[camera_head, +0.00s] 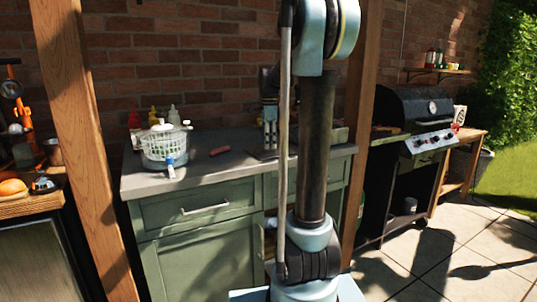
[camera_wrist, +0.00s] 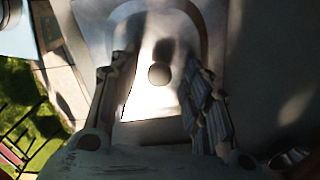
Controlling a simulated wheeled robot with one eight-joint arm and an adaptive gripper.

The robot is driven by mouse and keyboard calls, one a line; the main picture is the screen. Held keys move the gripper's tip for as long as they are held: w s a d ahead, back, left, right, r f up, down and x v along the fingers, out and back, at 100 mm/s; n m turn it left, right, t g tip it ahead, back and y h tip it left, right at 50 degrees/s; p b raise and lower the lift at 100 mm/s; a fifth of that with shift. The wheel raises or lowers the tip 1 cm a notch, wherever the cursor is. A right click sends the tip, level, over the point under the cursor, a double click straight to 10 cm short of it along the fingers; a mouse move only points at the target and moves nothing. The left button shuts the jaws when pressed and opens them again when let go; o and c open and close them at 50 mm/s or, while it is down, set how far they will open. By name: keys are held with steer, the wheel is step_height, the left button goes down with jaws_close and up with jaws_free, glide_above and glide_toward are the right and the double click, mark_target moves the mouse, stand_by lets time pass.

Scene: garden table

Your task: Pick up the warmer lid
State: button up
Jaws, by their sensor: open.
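In the wrist view, a shiny metal surface with a raised border, which looks like the warmer lid (camera_wrist: 150,104), fills the middle. A small round grey knob (camera_wrist: 159,75) shows on it. My gripper (camera_wrist: 168,68) is open, with one finger on each side of the knob and no visible contact. In the head view, my gripper (camera_head: 270,132) points down over the right part of the grey counter. The lid is mostly hidden there behind my arm; a grey metal edge (camera_head: 338,135) shows to the arm's right.
A salad spinner (camera_head: 162,145) and a small blue-and-white item (camera_head: 170,168) stand at the counter's left. Bottles (camera_head: 153,116) line the brick wall. A wooden post (camera_head: 362,110) and black grill (camera_head: 405,150) stand right.

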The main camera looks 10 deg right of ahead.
steer(key=shift+c, duration=0.6)
jaws_close()
